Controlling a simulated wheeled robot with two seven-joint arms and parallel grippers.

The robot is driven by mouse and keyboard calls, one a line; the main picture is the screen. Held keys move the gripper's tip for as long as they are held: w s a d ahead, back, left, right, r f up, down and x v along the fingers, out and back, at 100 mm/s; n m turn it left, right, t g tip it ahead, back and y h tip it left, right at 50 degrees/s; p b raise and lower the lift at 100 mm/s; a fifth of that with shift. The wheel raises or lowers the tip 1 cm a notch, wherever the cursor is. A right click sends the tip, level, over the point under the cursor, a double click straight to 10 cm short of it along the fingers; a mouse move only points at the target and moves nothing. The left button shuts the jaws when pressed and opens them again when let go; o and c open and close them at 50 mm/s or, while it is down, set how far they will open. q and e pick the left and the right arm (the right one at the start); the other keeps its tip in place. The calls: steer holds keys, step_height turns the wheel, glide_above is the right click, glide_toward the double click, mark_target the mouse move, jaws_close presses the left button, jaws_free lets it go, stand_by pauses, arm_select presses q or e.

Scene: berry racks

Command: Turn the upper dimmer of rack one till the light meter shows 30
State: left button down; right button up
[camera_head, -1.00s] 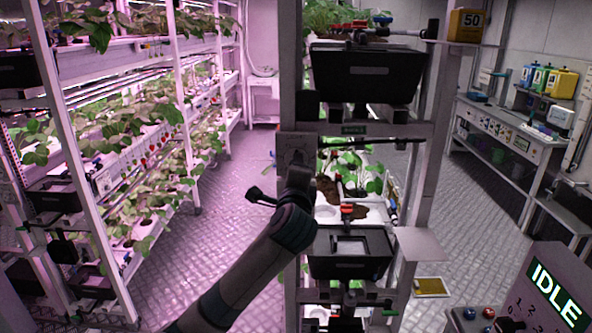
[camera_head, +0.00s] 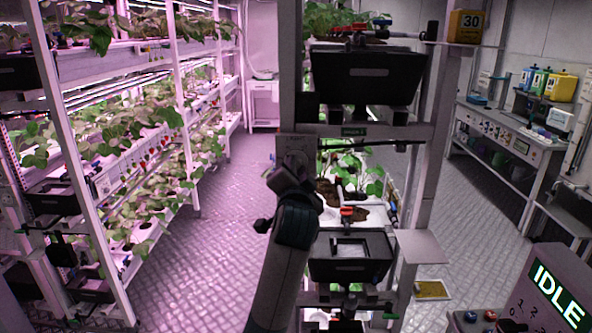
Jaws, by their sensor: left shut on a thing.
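The upper dimmer (camera_head: 297,142) is a grey plate on the near rack's left post (camera_head: 291,90). My left gripper (camera_head: 291,166) is at this plate, shut on the dimmer's knob. The knob itself is hidden behind the gripper and wrist. My left arm comes up from below, in front of the post. My right gripper is not in view.
The near rack carries black bins (camera_head: 366,73), plants and red valves close to my left arm. A small grey shelf (camera_head: 423,246) juts out at its right. A planted rack (camera_head: 75,185) stands left, with open floor (camera_head: 225,225) between. A console reading IDLE (camera_head: 550,285) is at lower right.

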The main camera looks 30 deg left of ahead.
arm_select(q)
steer(key=n, duration=0.4)
steer(key=shift+r, duration=0.15)
stand_by(0.4)
steer(key=c, duration=1.5)
jaws_free()
steer(key=shift+w, duration=0.1)
